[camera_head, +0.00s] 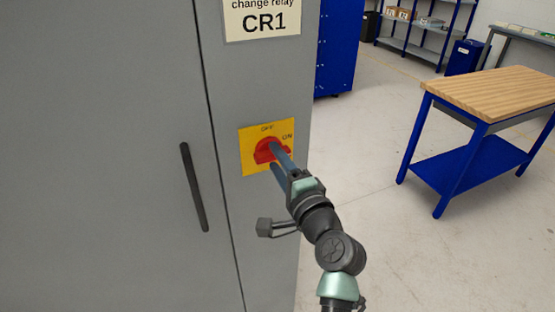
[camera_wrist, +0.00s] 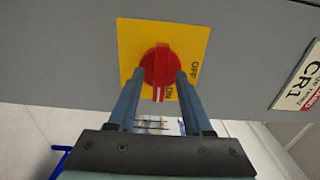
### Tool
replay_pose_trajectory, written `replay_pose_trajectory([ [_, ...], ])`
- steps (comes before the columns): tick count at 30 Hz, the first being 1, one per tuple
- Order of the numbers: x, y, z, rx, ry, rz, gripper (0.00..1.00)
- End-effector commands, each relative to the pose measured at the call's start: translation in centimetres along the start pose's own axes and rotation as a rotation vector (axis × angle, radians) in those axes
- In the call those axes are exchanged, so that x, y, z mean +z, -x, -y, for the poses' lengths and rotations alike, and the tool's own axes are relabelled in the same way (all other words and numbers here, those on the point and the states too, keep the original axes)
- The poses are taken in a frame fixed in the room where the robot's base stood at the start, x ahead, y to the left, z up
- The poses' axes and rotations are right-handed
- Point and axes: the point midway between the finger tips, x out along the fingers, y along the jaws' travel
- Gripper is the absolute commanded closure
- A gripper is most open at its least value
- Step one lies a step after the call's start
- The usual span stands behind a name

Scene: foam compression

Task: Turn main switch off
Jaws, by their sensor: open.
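The main switch is a red rotary knob (camera_head: 265,150) on a yellow plate (camera_head: 249,160) on the grey cabinet's narrow panel. The plate reads OFF at the top and ON at the right. In the wrist view, the knob (camera_wrist: 157,66) has a white mark on its handle pointing at ON. My gripper (camera_head: 274,156) is at the switch and hides part of the knob in the head view. In the wrist view, my gripper (camera_wrist: 159,76) is open, with one finger on each side of the red handle. I cannot tell whether the fingers touch it.
The grey cabinet (camera_head: 100,150) has a dark vertical door handle (camera_head: 194,187) left of the switch. A CR1 label (camera_head: 262,18) is above. A blue workbench with a wooden top (camera_head: 495,93) stands to the right, with open floor between.

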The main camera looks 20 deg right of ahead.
Motion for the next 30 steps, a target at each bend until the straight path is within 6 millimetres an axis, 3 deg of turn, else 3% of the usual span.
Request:
replay_pose_trajectory([
  [8,0.04,-0.13,-0.03,0.0,0.001,0.001,0.5],
  [16,0.03,-0.1,-0.03,0.0,0.001,0.0,0.99],
  [30,0.0,-0.08,-0.17,0.0,0.029,0.0,1.0],
])
